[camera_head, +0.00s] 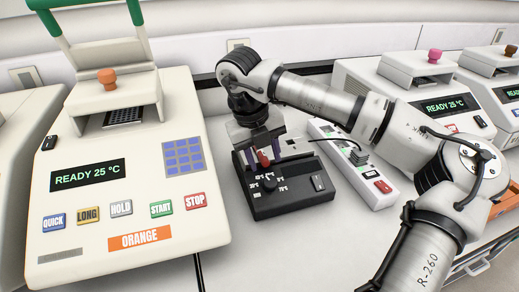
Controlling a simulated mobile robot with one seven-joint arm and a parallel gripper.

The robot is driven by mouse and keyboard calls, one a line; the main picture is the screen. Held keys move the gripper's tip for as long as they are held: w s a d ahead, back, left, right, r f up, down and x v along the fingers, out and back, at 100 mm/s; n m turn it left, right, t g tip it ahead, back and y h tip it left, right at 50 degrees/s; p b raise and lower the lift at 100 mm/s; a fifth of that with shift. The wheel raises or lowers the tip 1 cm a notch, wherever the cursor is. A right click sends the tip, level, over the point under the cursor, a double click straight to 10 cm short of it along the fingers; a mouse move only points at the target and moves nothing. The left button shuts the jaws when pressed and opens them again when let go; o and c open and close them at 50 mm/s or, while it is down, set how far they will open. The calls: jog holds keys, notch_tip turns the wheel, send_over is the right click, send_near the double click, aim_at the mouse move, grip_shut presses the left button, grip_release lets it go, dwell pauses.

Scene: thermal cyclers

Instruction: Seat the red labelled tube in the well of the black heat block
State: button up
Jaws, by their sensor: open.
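The black heat block (290,204) sits on the white bench in the middle, with a dark knob, white markings and a switch on its top. The red tube (263,159) shows at the back left part of the block, small and partly hidden by my gripper. Its label cannot be made out. My gripper (263,154) points down over the back of the block, with its jaws open and one finger on each side of the tube. I cannot tell how deep the tube sits; the well itself is hidden.
A large cycler labelled ORANGE (130,190) stands close on the left. A white power strip (352,168) with a red switch lies just right of the block, beneath my arm. More cyclers (440,98) stand at the right. The bench front (300,255) is clear.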

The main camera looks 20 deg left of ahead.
grip_shut()
jog(key=shift+r, duration=0.1)
